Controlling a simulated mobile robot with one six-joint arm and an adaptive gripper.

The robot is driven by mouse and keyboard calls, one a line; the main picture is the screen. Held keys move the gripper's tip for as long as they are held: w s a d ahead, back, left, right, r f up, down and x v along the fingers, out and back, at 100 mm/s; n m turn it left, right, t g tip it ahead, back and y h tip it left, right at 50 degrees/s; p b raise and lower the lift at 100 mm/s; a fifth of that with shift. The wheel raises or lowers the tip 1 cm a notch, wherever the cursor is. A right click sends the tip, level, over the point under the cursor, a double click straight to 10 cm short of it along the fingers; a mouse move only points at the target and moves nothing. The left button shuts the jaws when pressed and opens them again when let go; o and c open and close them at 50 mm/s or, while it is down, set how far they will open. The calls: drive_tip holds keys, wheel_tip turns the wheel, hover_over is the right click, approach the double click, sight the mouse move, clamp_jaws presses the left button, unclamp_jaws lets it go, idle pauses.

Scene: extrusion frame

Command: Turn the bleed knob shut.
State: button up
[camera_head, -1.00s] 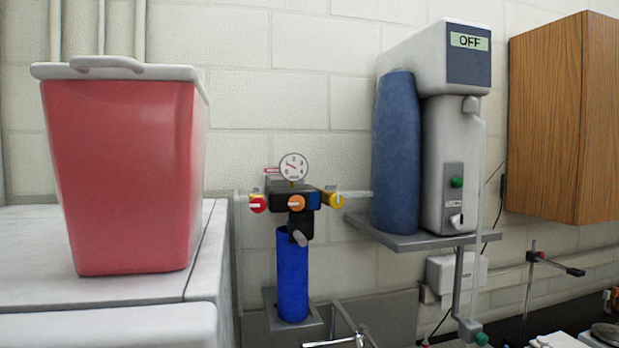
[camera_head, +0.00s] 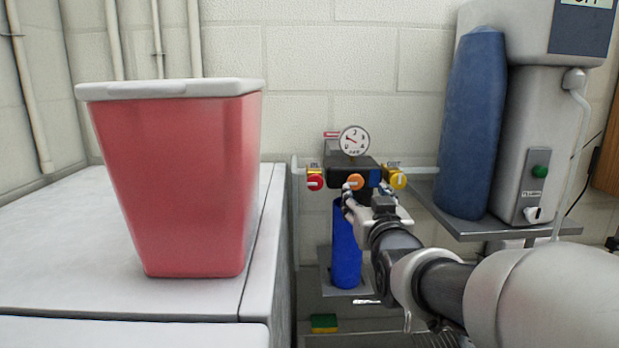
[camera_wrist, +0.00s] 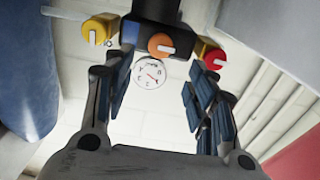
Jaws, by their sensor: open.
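The black filter head carries three knobs with white handles: a red one (camera_head: 315,181) at left under the IN label, an orange one (camera_head: 356,182) in the middle, and a yellow one (camera_head: 398,180) at right under the OUT label. No readable label marks the bleed knob. My gripper (camera_head: 364,193) is open in front of the head, just below the orange knob. In the wrist view my gripper (camera_wrist: 155,77) has its fingers spread and empty. The orange knob (camera_wrist: 160,45) shows between and beyond the fingertips, with the red (camera_wrist: 213,58) and yellow (camera_wrist: 97,31) knobs either side.
A round gauge (camera_head: 354,140) sits above the head, and the blue filter housing (camera_head: 345,250) hangs below, partly behind my arm. A dark blue cylinder (camera_head: 470,130) and white dispenser (camera_head: 535,150) stand on a shelf to the right. A red bin (camera_head: 180,190) stands left.

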sight(356, 181)
drive_tip(key=w+p, duration=0.2)
drive_tip(key=w, duration=0.7)
drive_tip(key=shift+w, duration=0.3)
drive_tip(key=shift+c, duration=0.2)
drive_tip(key=c, duration=1)
